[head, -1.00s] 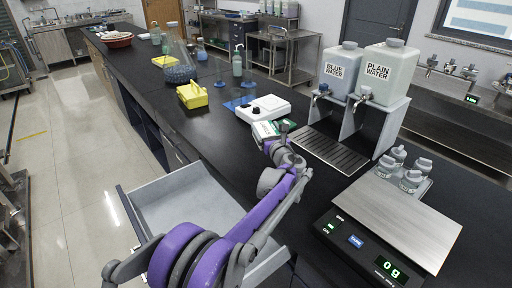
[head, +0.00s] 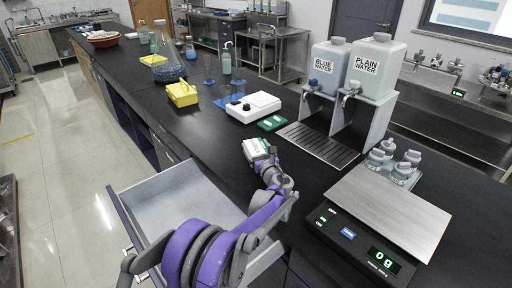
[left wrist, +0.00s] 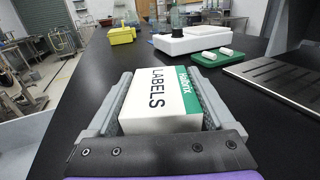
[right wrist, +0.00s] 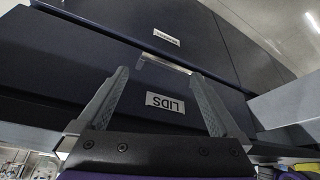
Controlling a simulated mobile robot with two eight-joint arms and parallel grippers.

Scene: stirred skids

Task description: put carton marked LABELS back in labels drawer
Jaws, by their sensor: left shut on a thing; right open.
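The white and green carton marked LABELS (left wrist: 165,98) is between the fingers of my left gripper (left wrist: 160,105). In the head view the carton (head: 255,149) is over the black worktop, near its front edge, and my left gripper (head: 264,160) is shut on it. An open grey drawer (head: 165,195) juts from the bench below and left of the carton; its visible inside looks empty, and my left arm hides part of it. My right gripper (right wrist: 158,90) is open and empty, facing a dark drawer front marked LIDS (right wrist: 165,103).
A green tray (head: 271,124) with small white pieces lies beside a white device (head: 253,107). A drip rack (head: 318,145) under two water tanks and a scale (head: 390,210) stand to the right. A yellow caddy (head: 182,94) is farther back. The worktop left of the carton is clear.

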